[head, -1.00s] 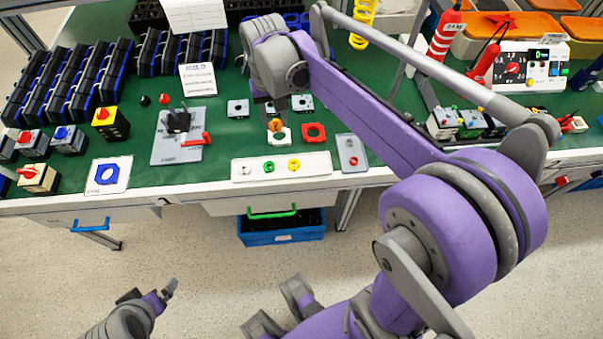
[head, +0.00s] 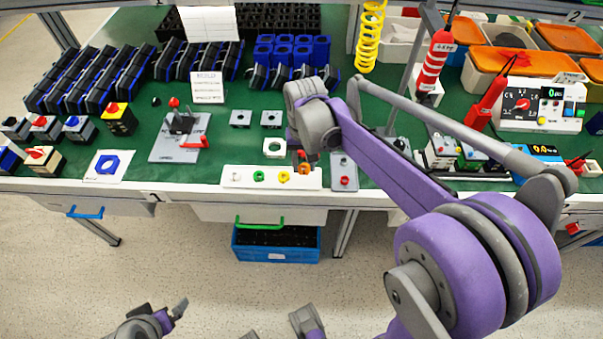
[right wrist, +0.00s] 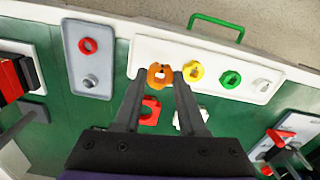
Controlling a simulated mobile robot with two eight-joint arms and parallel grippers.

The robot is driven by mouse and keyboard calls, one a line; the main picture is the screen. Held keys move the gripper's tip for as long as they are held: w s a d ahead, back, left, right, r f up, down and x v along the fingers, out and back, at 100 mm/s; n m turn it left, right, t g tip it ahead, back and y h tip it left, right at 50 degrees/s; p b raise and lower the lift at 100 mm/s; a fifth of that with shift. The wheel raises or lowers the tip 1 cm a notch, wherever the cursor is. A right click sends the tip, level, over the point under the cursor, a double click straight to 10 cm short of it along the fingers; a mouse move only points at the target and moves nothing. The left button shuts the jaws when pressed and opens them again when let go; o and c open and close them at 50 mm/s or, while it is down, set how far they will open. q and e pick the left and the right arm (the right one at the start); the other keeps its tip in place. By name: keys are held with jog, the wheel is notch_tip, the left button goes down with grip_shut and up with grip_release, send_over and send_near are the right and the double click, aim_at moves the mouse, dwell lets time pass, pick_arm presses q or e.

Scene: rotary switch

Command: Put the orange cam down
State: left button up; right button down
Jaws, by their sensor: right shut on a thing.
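My right gripper (right wrist: 156,85) is shut on the orange cam (right wrist: 159,76), a small ring with an opening. The cam is at the end of the white tray (right wrist: 222,58), in line with the yellow cam (right wrist: 194,71), green cam (right wrist: 230,79) and white cam (right wrist: 262,87). I cannot tell whether it touches the tray. In the head view the orange cam (head: 305,168) shows below the right gripper (head: 303,158), at the tray's (head: 232,176) right end. My left gripper (head: 178,308) is low in front of the bench, away from the cams; its jaw opening is unclear.
A grey plate (right wrist: 88,58) with a red ring lies beside the tray. A red square part (right wrist: 150,112) and a white square part (head: 274,148) lie close behind the cam. A grey switch plate (head: 180,140) with a red handle stands left. The bench's front edge is near.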

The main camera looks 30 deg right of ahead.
aim_at(304, 180)
jog(key=shift+s+f, duration=0.1)
jog(key=shift+f, duration=1.85)
jog(key=shift+b, duration=0.3)
jog(key=shift+f, duration=0.1)
jog(key=c, duration=0.8)
grip_release()
jog(key=shift+o, duration=0.2)
